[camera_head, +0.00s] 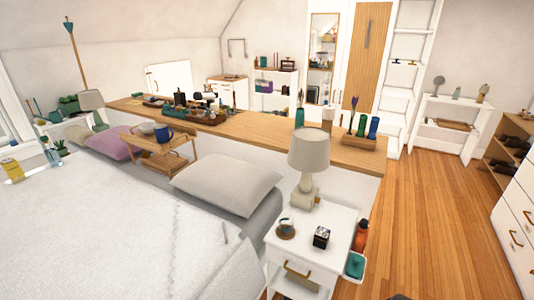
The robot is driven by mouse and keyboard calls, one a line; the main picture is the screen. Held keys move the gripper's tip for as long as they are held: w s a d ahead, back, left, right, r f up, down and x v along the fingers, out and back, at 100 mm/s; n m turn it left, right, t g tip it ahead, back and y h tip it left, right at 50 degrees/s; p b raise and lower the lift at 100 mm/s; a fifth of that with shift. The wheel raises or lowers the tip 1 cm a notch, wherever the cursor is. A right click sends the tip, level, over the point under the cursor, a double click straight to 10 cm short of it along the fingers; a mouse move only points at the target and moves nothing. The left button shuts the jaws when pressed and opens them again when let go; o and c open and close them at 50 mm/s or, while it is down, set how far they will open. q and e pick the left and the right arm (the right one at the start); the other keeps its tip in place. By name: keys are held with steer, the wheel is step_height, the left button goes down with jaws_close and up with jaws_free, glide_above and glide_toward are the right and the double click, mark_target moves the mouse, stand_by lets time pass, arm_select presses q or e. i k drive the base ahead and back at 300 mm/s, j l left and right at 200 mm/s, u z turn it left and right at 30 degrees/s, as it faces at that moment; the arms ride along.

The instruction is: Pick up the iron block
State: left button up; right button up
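A small dark block with a pale, shiny top (321,238) sits on the white nightstand (337,219). It looks most like the iron block, but it is too small to be sure of its material. It stands upright to the right of a cup on a dark round base (286,228) and in front of the lamp, apart from both. Neither of my grippers can be made out in the head view. Small dark shapes cut off at the bottom edge are too partial to identify.
A grey lamp (309,150) stands at the nightstand's back. An orange bottle (361,236) and a teal-lined bin (354,266) are at its right side. The white bed (120,240) fills the left. A long wooden ledge (240,128) runs behind. The wooden floor (430,220) at right is clear.

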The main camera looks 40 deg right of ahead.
mark_target(322, 236)
steer(key=z, duration=1.85)
steer(key=u, duration=2.95)
steer(key=k+l+z, duration=0.1)
steer(key=l, duration=0.25)
steer(key=k+l, duration=0.25)
steer(key=l, duration=0.15)
steer(key=k+l+z, duration=0.15)
steer(key=l, duration=0.25)
steer(key=k+l+z, duration=0.1)
steer(key=l, duration=0.3)
steer(key=k+l, duration=0.15)
steer(key=l, duration=0.2)
steer(key=k+l, duration=0.15)
steer(key=l, duration=0.2)
steer(key=k+l, duration=0.1)
steer(key=l, duration=0.3)
steer(key=k+l, duration=0.15)
steer(key=l, duration=0.2)
steer(key=k+l+z, duration=0.1)
steer(key=l, duration=0.25)
steer(key=k+l, duration=0.15)
steer(key=l, duration=0.25)
